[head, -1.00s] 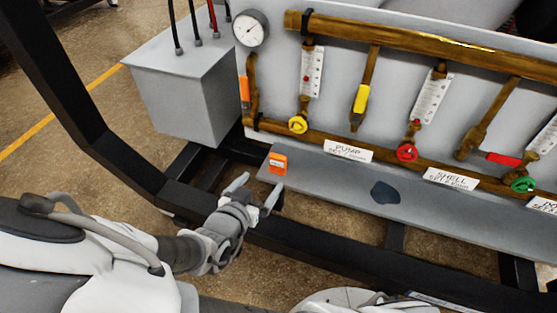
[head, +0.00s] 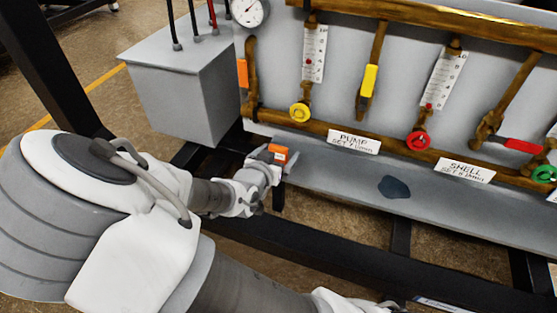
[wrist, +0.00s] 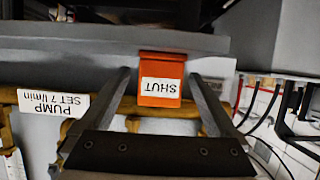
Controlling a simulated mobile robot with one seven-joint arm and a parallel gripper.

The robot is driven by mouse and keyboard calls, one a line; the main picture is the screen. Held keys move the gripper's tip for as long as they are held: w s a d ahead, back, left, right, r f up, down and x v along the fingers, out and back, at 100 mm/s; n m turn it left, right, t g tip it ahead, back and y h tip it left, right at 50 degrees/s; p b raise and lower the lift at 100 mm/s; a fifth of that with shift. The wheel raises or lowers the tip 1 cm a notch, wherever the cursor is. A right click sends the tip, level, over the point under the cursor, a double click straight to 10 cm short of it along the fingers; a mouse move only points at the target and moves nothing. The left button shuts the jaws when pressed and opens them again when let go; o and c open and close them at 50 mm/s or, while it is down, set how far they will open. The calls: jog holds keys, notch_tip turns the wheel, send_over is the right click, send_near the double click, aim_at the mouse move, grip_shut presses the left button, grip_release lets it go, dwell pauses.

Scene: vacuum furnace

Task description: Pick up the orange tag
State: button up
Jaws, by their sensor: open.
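The orange tag (head: 279,154) sits at the left end of the grey shelf (head: 340,182). In the wrist view the tag (wrist: 161,80) carries a white label reading SHUT, upside down. My gripper (head: 276,162) is at the tag, its fingers on either side. In the wrist view my gripper (wrist: 160,85) is open, with a finger left and right of the tag and gaps between them and it. The tag's lower part is partly hidden by my gripper in the head view.
Brass pipes with a yellow valve (head: 300,112) and a red valve (head: 418,141) run behind the shelf. A PUMP card (head: 354,142) and a SHELL card (head: 464,171) stand there. A dark patch (head: 394,187) lies on the shelf. A grey box (head: 185,95) stands at left.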

jog(key=c, duration=1.4)
jog(key=shift+r, duration=0.15)
